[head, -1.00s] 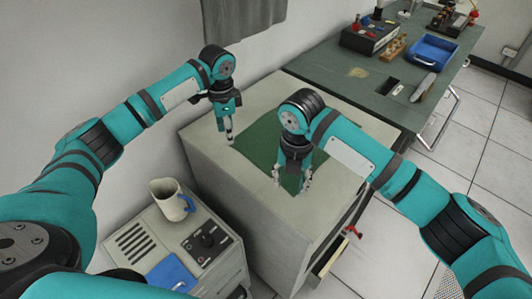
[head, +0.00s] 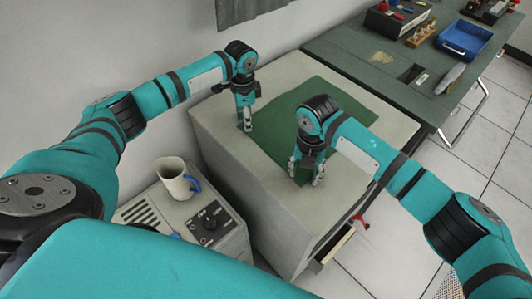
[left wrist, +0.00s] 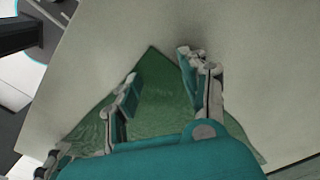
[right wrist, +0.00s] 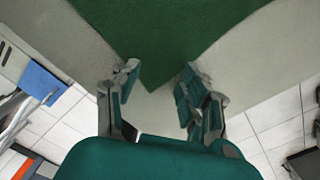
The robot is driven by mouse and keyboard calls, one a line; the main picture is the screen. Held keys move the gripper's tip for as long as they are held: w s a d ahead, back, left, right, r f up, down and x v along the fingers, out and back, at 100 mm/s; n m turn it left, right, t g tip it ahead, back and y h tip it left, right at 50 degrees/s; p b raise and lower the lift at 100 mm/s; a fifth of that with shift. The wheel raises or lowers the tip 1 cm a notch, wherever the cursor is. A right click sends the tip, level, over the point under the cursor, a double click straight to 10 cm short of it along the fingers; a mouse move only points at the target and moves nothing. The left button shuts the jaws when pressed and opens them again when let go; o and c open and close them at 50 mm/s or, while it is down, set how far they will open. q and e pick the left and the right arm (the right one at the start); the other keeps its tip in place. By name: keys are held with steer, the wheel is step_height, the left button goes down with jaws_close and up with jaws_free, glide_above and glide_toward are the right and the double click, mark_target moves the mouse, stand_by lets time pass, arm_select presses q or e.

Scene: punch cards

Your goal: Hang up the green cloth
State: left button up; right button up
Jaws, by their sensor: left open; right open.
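The green cloth (head: 280,122) lies flat on top of the pale cabinet (head: 222,128). My left gripper (head: 246,126) points down at the cloth's left corner. In the left wrist view its open fingers (left wrist: 158,68) stand on either side of that corner of the cloth (left wrist: 155,95). My right gripper (head: 306,178) points down at the near corner and hides part of it in the head view. In the right wrist view its open fingers (right wrist: 159,72) flank the tip of the cloth (right wrist: 165,30). Whether the fingertips touch the cabinet top cannot be told.
A grey cloth (head: 245,8) hangs at the wall. A pitcher with a blue handle (head: 172,180) stands on a low unit with knobs (head: 208,222). A green workbench (head: 350,45) with a blue tray (head: 465,38) is at the back right. A red handle (head: 359,221) juts from the cabinet's side.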

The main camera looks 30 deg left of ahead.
arm_select(q)
steer(key=shift+s, duration=0.1)
steer(key=shift+f, duration=0.15)
arm_select(e)
steer(key=shift+f, duration=0.1)
arm_select(q)
steer(key=shift+f+b, duration=0.2)
steer(key=shift+b, duration=0.1)
arm_select(e)
steer(key=shift+f, duration=0.25)
arm_select(q)
steer(key=shift+r, duration=0.15)
steer(key=shift+c, duration=1.1)
arm_select(e)
steer(key=shift+r, duration=0.15)
steer(key=shift+c, duration=1.1)
arm_select(q)
steer(key=c, duration=0.7)
arm_select(e)
steer(key=shift+s, duration=0.1)
steer(key=c, duration=0.7)
steer(key=shift+d+f, duration=0.15)
steer(key=shift+f, duration=0.05)
